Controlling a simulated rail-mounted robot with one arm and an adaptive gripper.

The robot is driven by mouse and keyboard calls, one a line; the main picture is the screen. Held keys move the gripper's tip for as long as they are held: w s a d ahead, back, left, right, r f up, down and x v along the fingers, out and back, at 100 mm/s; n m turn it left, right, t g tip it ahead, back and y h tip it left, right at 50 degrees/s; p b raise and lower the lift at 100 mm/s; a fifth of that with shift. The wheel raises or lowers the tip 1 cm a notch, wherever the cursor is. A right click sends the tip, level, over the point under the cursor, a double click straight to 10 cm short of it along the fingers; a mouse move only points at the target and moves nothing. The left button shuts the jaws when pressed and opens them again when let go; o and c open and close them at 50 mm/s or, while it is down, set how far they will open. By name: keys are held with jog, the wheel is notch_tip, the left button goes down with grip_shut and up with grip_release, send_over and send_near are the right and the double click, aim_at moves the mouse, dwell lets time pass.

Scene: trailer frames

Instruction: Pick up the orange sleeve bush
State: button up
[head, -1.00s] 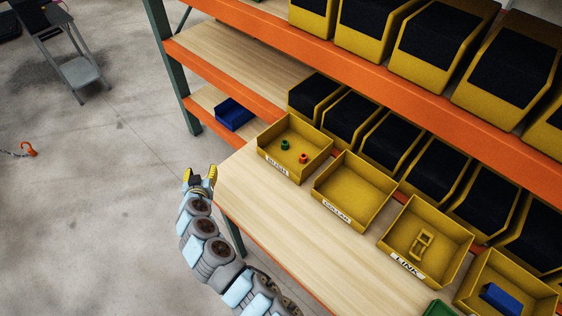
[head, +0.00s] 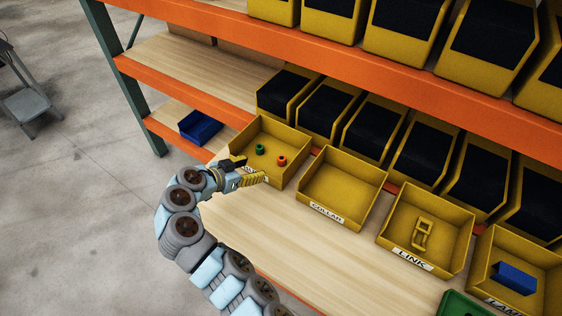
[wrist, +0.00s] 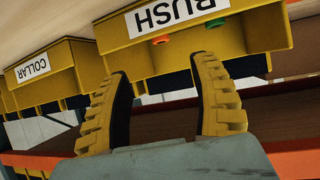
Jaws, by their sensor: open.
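The orange sleeve bush (head: 282,160) is a small ring in the yellow bin labelled BUSH (head: 297,141). A green bush (head: 260,149) lies to its left in the same bin. My gripper (head: 252,171) is open and empty, near the front left side of that bin. It hides part of the bin's label in the head view. In the wrist view, the two yellow fingers of my gripper (wrist: 165,65) are spread apart. The orange bush (wrist: 161,40) shows there just past the edge of the bin's label, partly hidden, with the green bush (wrist: 215,23) beside it.
The COLLAR bin (head: 340,185) stands right of the BUSH bin and looks empty. The LINK bin (head: 426,219) holds a yellow link. Another bin further right holds a blue part (head: 515,278). An orange shelf beam (head: 340,55) runs above the back row of bins. The wooden worktop (head: 265,222) is clear in front.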

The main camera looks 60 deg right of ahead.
aim_at(280, 159)
jog(key=x, duration=0.9)
jog(key=shift+r+b+x, duration=0.15)
jog(key=shift+b+x, duration=0.1)
jog(key=shift+x, duration=1.05)
jog(key=shift+r+b+x, duration=0.2)
jog(key=shift+b+x, duration=0.05)
jog(key=shift+x, duration=1.05)
jog(key=shift+s+d, duration=0.1)
jog(key=shift+d, duration=0.05)
grip_shut()
